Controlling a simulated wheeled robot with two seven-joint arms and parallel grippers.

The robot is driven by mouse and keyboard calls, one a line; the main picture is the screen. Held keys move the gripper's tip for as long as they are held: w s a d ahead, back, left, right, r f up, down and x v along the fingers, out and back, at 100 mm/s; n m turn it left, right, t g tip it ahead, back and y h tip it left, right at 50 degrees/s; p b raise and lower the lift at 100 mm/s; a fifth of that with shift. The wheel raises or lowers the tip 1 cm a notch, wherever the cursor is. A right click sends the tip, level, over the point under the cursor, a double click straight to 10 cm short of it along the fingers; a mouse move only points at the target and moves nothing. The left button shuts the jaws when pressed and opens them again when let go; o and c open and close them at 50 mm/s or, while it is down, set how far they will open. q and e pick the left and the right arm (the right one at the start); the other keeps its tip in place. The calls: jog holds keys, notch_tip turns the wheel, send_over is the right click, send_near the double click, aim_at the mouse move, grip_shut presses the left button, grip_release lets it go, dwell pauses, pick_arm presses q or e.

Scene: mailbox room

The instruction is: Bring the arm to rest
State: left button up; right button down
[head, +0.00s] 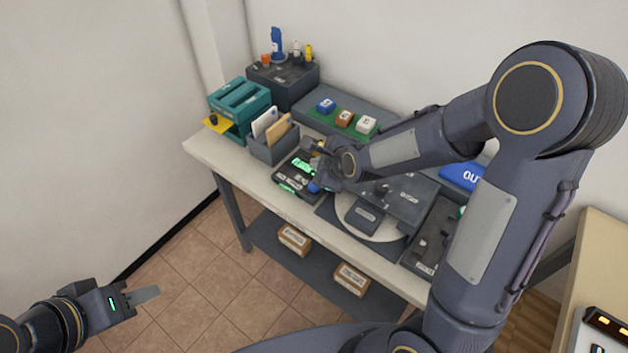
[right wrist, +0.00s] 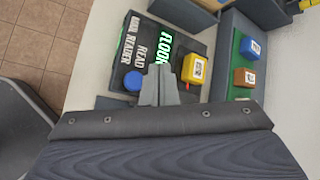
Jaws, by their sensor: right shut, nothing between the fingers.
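My right gripper (head: 316,178) is over the table at a dark reader device (head: 292,184). In the right wrist view its two fingers (right wrist: 163,90) are together with nothing between them. They point at the reader (right wrist: 150,50), between a blue round button (right wrist: 133,80) and a yellow labelled cube (right wrist: 195,68). I cannot tell whether the fingertips touch the reader. My right arm reaches in from the right and hides part of the table. My left gripper (head: 145,294) hangs low at the left over the tiled floor, apart from everything; its finger opening is not clear.
The table (head: 210,148) also carries a teal rack (head: 240,105), an envelope bin (head: 272,146), a green strip (head: 344,120) with blue, brown and white cubes, and a round pale turntable (head: 352,222). Two cartons (head: 294,238) sit on the lower shelf. The floor at left is clear.

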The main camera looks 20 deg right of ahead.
dwell(0.8)
jog(key=s+d+r+n+g, duration=0.1)
jog(key=s+r+n, duration=0.2)
jog(key=s+n, duration=0.4)
jog(key=s+d+r+n+g, duration=0.1)
jog(key=s+d+r+n, duration=0.1)
jog(key=s+n, duration=0.5)
jog(key=s+d+r+n+g, duration=0.1)
jog(key=s+d+r+n, duration=0.1)
jog(key=s+r+n, duration=0.2)
jog(key=s+n, duration=0.3)
jog(key=s, duration=0.5)
jog(key=shift+s+d+r+y, duration=0.15)
jog(key=shift+s+r+y, duration=0.15)
jog(key=shift+s+r, duration=0.1)
